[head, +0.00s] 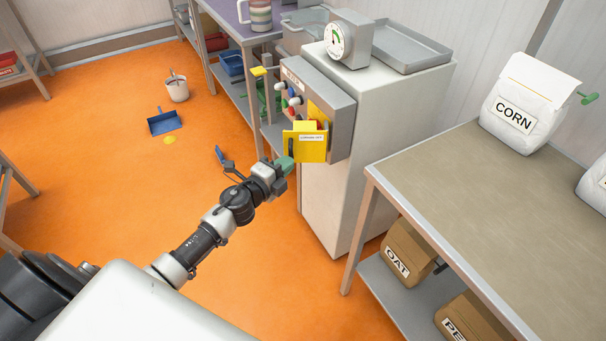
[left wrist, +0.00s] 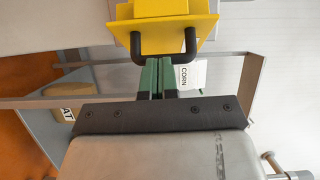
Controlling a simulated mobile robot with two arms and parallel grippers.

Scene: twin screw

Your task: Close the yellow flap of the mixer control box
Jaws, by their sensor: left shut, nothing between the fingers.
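The mixer control box (head: 342,104) is a grey box on the front of a pale cabinet, with colored knobs on its face. Its yellow flap (head: 313,147) stands out from the box, swung open, and bears a white label. In the left wrist view the yellow flap (left wrist: 199,27) is at the top, with a black handle (left wrist: 190,46) below it. My left gripper (head: 286,163) is shut and empty, just below the flap. In the left wrist view its green fingertips (left wrist: 158,66) are together beside the handle; I cannot tell whether they touch it. My right gripper is not in view.
A dial scale (head: 338,40) and a grey tray (head: 408,48) sit on the cabinet. A table (head: 440,175) with a corn sack (head: 520,105) stands at the right. A blue dustpan (head: 164,122) and a bucket (head: 177,90) are on the orange floor, which is mostly open at left.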

